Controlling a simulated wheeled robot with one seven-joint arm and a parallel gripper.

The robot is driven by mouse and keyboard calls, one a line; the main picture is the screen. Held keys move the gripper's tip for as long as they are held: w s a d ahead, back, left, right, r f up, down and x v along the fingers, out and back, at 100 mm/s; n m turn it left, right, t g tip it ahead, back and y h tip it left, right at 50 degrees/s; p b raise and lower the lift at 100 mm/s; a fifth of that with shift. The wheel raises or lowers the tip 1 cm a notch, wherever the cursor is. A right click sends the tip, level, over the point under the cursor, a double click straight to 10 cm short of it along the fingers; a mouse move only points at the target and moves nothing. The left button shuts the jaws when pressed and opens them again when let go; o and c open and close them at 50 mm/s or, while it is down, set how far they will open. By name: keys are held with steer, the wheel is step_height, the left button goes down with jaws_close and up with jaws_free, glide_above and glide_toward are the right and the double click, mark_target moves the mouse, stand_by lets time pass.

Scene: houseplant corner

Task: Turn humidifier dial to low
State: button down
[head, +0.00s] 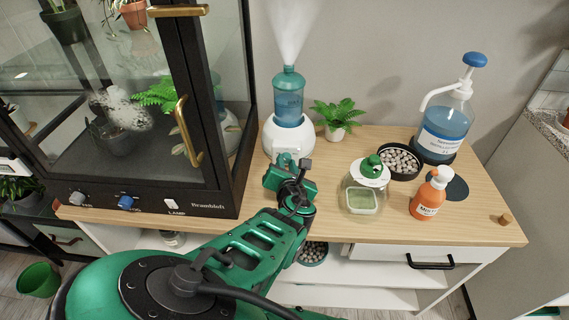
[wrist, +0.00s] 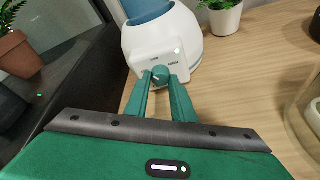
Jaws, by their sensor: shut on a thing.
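The humidifier (head: 289,128) has a white base and a blue-green water bottle (head: 288,98). It stands on the wooden cabinet top beside the glass case, with mist rising from its top. In the wrist view its white base (wrist: 160,42) has a front panel with small labels, too small to read surely, and a small light. The green dial (wrist: 160,75) is on that panel, with a pale mark on its face. My gripper (wrist: 161,82) is shut on the dial, one green finger on each side. In the head view my arm hides the dial.
The black-framed glass case (head: 213,195) stands close on the left. Bare wood lies in front.

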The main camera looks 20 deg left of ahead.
steer(key=shift+w+d+m+y, duration=0.15)
steer(key=shift+m+y, duration=0.45)
steer(key=shift+m, duration=0.5)
steer(key=shift+d+m+y, duration=0.15)
steer(key=shift+m+y, duration=0.45)
steer(key=shift+m, duration=0.5)
steer(key=c, duration=1.5)
jaws_free()
steer(key=shift+s+d, duration=0.1)
steer(key=shift+s, duration=0.3)
steer(key=v, duration=1)
steer(key=shift+w+d+f, duration=0.1)
steer(key=shift+f, duration=0.05)
